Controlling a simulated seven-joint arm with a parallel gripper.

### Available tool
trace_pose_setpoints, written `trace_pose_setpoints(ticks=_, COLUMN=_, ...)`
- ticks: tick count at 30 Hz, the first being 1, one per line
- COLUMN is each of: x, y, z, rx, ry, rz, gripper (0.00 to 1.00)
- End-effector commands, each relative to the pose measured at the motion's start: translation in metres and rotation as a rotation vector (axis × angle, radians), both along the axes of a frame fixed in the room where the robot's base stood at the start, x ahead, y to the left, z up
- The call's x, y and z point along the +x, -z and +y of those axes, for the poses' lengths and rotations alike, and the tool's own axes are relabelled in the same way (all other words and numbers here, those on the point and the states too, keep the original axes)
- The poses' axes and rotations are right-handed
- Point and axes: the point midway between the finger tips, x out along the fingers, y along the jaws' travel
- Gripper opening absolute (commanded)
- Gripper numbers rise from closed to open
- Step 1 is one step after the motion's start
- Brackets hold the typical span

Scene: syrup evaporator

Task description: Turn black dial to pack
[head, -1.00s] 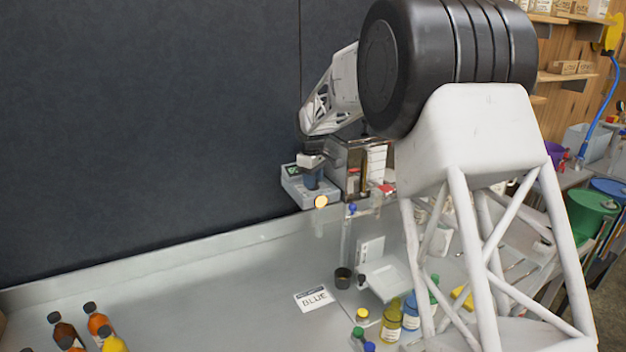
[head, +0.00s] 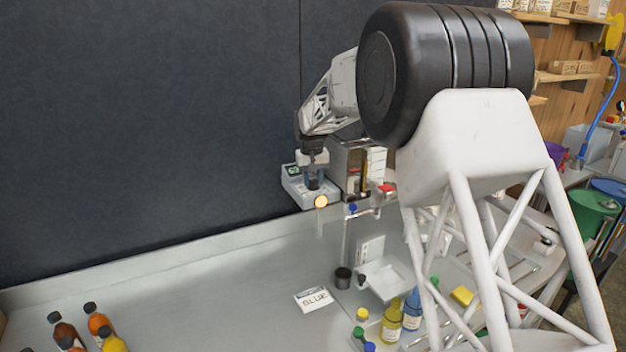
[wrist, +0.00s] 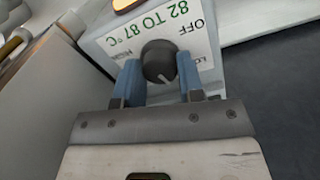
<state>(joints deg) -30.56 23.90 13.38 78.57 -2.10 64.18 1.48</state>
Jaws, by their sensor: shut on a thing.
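The black dial (wrist: 159,62) sits on the white front panel (wrist: 110,42) of a grey-blue control box (head: 296,186). The panel reads "82 TO 87 °C" and "OFF"; other small words beside the dial are partly hidden or too small to read surely. A pale mark on the dial points toward the lower right in the wrist view. My gripper (wrist: 160,82) is shut on the dial, one blue finger on each side. In the head view my gripper (head: 313,178) is over the box and hides the dial.
A metal-framed unit (head: 347,160) stands right beside the box. A round amber light (head: 321,202) is at the box's front. A dark cup (head: 343,277), a "BLUE" card (head: 313,299) and bottles (head: 98,324) are on the bench. The bench's left-middle is clear.

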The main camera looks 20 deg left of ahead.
Motion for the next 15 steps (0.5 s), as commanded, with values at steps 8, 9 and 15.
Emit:
trace_pose_setpoints(ticks=8, x=0.0005, y=-0.0001, z=0.0004, rx=0.001, ry=0.156, rz=-0.001, gripper=0.12)
trace_pose_setpoints(ticks=9, x=0.0005, y=-0.0003, z=0.0004, rx=0.0, ry=0.171, rz=-0.001, gripper=0.12)
trace_pose_setpoints(ticks=15, x=0.0005, y=-0.0005, z=0.0003, rx=0.0, ry=0.208, rz=-0.001, gripper=0.12)
